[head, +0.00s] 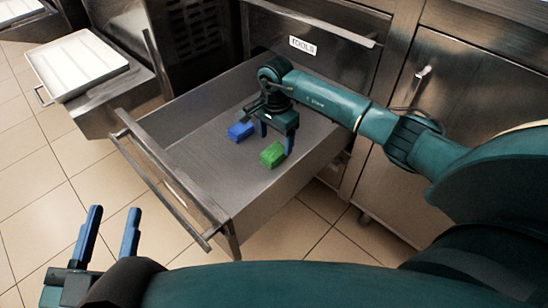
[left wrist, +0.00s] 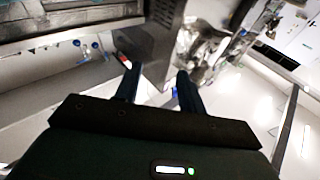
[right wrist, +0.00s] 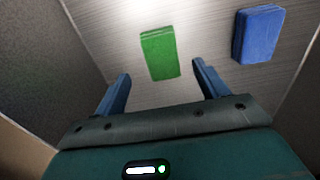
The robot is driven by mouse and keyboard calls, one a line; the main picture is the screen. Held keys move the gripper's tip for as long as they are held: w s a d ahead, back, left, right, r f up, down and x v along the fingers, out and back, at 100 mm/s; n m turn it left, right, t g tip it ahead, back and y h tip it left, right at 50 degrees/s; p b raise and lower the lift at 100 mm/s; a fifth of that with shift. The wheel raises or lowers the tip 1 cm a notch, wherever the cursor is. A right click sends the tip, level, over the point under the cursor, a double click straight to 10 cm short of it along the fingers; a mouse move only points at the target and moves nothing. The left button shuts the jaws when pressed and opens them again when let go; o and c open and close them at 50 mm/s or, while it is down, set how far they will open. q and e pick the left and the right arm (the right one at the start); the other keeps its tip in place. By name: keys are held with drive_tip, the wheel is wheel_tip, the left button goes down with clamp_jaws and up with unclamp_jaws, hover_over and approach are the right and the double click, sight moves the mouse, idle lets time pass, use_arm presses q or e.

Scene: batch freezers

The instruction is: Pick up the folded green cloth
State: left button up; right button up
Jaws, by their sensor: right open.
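The folded green cloth (head: 272,154) lies flat on the floor of the open drawer (head: 200,150) in the head view. My right gripper (head: 277,142) is open and reaches down into the drawer, close to the green cloth. In the right wrist view the green cloth (right wrist: 160,53) lies beyond and between the two fingertips (right wrist: 162,80), with nothing held. A blue folded cloth (head: 240,131) lies beside it, further left in the head view; it also shows in the right wrist view (right wrist: 258,34). My left gripper (head: 114,215) is open and empty outside the drawer, low at the left.
The drawer's walls rise around both cloths, and its front handle bar (head: 160,170) sticks out toward the left. A closed drawer labelled TOOLS (head: 302,45) is above and behind. A white tray (head: 78,64) stands at the far left. Tiled floor is clear at the left.

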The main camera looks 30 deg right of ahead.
sight(274, 152)
drive_tip(key=shift+a+f, duration=0.1)
drive_tip(key=shift+f, duration=0.35)
wheel_tip(274, 152, down, 4)
drive_tip(key=shift+a+r+b, duration=0.1)
drive_tip(key=shift+b, duration=1.15)
drive_tip(key=shift+w+f, duration=0.1)
drive_tip(key=shift+f, duration=0.25)
use_arm(q)
drive_tip(key=shift+w+a+r+m+t+h, duration=0.15)
drive_tip(key=shift+r+m+t+h, duration=0.15)
drive_tip(key=shift+r, duration=0.15)
drive_tip(key=shift+w+d+r+m+t+h, duration=0.1)
drive_tip(key=shift+w+r+m+t+h, duration=0.15)
drive_tip(key=shift+r, duration=0.25)
drive_tip(key=shift+w+a+r+m+t+h, duration=0.15)
drive_tip(key=shift+r+m+h, duration=0.1)
drive_tip(key=shift+r+m, duration=0.15)
use_arm(e)
drive_tip(key=c, duration=1.1)
